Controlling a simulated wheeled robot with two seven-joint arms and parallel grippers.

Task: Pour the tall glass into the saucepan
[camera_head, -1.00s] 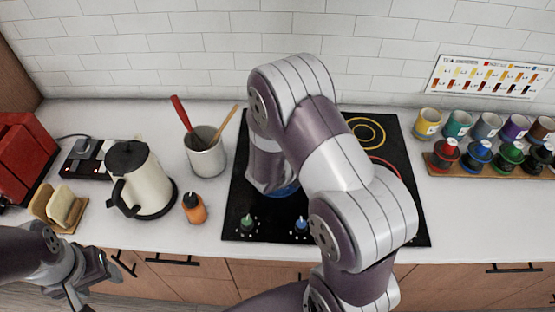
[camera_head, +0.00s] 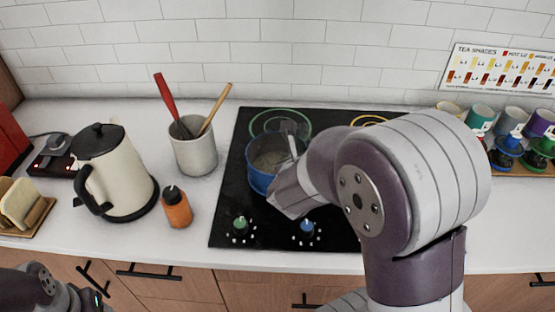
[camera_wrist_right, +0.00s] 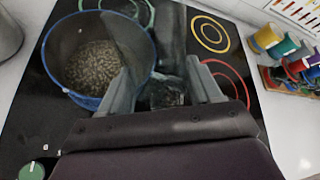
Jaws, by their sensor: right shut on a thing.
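The blue saucepan (camera_head: 258,182) stands on the black cooktop, and its grainy grey-brown contents show in the right wrist view (camera_wrist_right: 97,68). My right gripper (camera_wrist_right: 165,88) is shut on the tall glass (camera_wrist_right: 172,42), a see-through, greyish thing that is hard to make out against the dark cooktop. The glass is at the right side of the saucepan's rim, partly overlapping it in the wrist view. Its tilt and contents cannot be made out. In the head view my right arm hides part of the saucepan. My left gripper (camera_head: 88,299) is at the bottom left edge, its fingers unclear.
The cooktop (camera_head: 225,215) has knobs at its front. To the left stand a utensil crock (camera_head: 194,155), an orange bottle (camera_head: 176,208), a kettle (camera_head: 118,180) and a toast rack (camera_head: 22,205). Several cups and coloured jars (camera_head: 506,150) stand at the right.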

